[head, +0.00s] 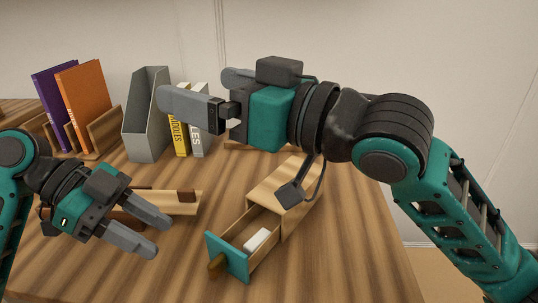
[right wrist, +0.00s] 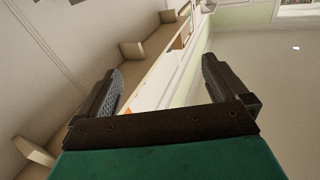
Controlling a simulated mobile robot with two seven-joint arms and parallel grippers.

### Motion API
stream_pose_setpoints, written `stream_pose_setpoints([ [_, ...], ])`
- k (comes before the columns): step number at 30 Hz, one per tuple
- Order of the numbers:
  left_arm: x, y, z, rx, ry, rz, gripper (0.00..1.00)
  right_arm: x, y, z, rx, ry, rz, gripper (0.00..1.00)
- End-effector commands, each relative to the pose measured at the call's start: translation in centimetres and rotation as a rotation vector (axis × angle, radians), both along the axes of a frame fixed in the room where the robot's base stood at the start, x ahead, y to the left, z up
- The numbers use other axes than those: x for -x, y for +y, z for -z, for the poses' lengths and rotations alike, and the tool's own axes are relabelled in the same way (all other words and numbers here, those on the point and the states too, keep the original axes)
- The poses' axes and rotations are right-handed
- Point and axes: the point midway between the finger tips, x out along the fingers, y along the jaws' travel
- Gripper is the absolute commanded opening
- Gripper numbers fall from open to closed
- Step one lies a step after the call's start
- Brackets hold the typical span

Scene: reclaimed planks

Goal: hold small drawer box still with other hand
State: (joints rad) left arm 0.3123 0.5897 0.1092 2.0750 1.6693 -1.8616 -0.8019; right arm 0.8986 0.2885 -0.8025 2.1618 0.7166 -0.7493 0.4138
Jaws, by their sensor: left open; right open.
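The small drawer box (head: 272,187) is pale striped wood and stands on the table right of centre, partly hidden behind my right arm's parts. Its drawer, with a teal front (head: 229,258) and a brown knob (head: 217,264), is pulled out toward the front left. A white block (head: 256,240) lies in the drawer. My left gripper (head: 158,236) is open and empty, left of the drawer and apart from it. My right gripper (head: 194,84) is open, raised above the table and pointing left, away from the box. In the right wrist view its fingers (right wrist: 162,68) are apart with nothing between them.
A low wooden piece (head: 180,203) lies behind my left gripper, partly hidden. At the back stand a purple book (head: 52,92), an orange book (head: 80,95) in a wooden rack, a grey file holder (head: 148,115) and yellow (head: 180,125) and grey-white books. Table right of the box is clear.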

Motion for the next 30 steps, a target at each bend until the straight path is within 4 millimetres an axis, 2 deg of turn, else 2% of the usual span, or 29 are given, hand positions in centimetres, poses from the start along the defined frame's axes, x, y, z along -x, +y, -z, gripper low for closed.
stream_pose_setpoints([
  [1, 0.0, 0.0, 0.0, 0.000, 0.000, 0.000, 0.43, -0.9, 1.5, 1.0, 0.055, 0.093, -0.003, 1.00],
  [3, 0.0, 0.0, 0.0, 0.000, 0.000, 0.000, 0.43, -2.7, 2.8, 3.4, 0.141, 0.285, 0.028, 1.00],
  [6, 0.0, 0.0, 0.0, 0.000, 0.000, 0.000, 0.43, -4.9, 3.3, 6.7, 0.248, 0.563, 0.117, 1.00],
  [10, 0.0, 0.0, 0.0, 0.000, 0.000, 0.000, 0.43, -7.0, 2.6, 10.5, 0.371, 0.903, 0.293, 1.00],
  [15, 0.0, 0.0, 0.0, 0.000, 0.000, 0.000, 0.43, -8.1, 0.0, 13.4, 0.498, 1.282, 0.609, 1.00],
  [19, 0.0, 0.0, 0.0, 0.000, 0.000, 0.000, 0.43, -8.1, -2.3, 14.0, 0.554, 1.484, 0.864, 1.00],
  [24, 0.0, 0.0, 0.0, 0.000, 0.000, 0.000, 0.43, -7.7, -4.5, 13.6, 0.587, 1.624, 1.109, 1.00],
  [30, 0.0, 0.0, 0.0, 0.000, 0.000, 0.000, 0.43, -7.5, -5.5, 13.8, 0.596, 1.672, 1.212, 1.00],
])
